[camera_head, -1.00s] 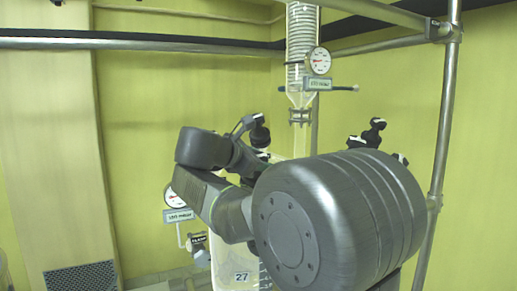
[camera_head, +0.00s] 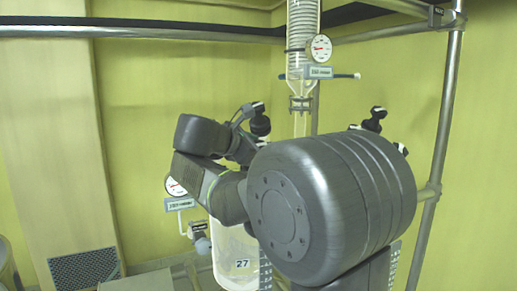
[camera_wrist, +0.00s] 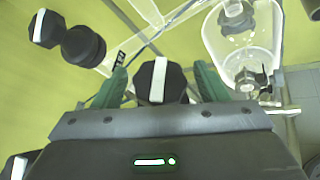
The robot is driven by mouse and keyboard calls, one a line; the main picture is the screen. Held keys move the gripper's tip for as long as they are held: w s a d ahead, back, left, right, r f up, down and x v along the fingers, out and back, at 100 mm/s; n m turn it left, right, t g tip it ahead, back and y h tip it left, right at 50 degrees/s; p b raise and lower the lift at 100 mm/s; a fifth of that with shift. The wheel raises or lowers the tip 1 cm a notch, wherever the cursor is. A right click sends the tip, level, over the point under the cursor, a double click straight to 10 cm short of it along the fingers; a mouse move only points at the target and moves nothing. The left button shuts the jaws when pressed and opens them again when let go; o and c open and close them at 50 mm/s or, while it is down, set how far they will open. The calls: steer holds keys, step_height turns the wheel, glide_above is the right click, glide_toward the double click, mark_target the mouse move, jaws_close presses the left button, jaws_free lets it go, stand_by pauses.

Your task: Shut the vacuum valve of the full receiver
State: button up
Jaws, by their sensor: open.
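A black knob with a white stripe (camera_wrist: 158,82) sits between the two green fingers of my gripper (camera_wrist: 161,86) in the wrist view. The fingers are open, one on each side of it; I cannot tell whether they touch it. More black knobs with white marks show at the upper left of the wrist view (camera_wrist: 47,28). In the head view, black-and-white knobs stand behind my arm, one at centre (camera_head: 259,122) and one at right (camera_head: 375,119). A pale receiver labelled 27 (camera_head: 232,250) is partly hidden by my arm. Which knob is the vacuum valve is not readable. My fingers are hidden in the head view.
A glass coil column (camera_head: 302,25) with a dial gauge (camera_head: 319,47) hangs above. Another gauge (camera_head: 176,187) stands left of my arm. Metal frame bars (camera_head: 440,150) rise at the right. A clear glass vessel (camera_wrist: 262,30) is close on the right in the wrist view.

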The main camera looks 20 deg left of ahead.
steer(key=shift+s, duration=0.1)
steer(key=b+v, duration=0.1)
steer(key=v, duration=1.2)
steer(key=shift+s, duration=0.3)
steer(key=shift+w, duration=0.1)
steer(key=p+x, duration=0.1)
steer(key=x, duration=1.2)
steer(key=shift+w, duration=0.3)
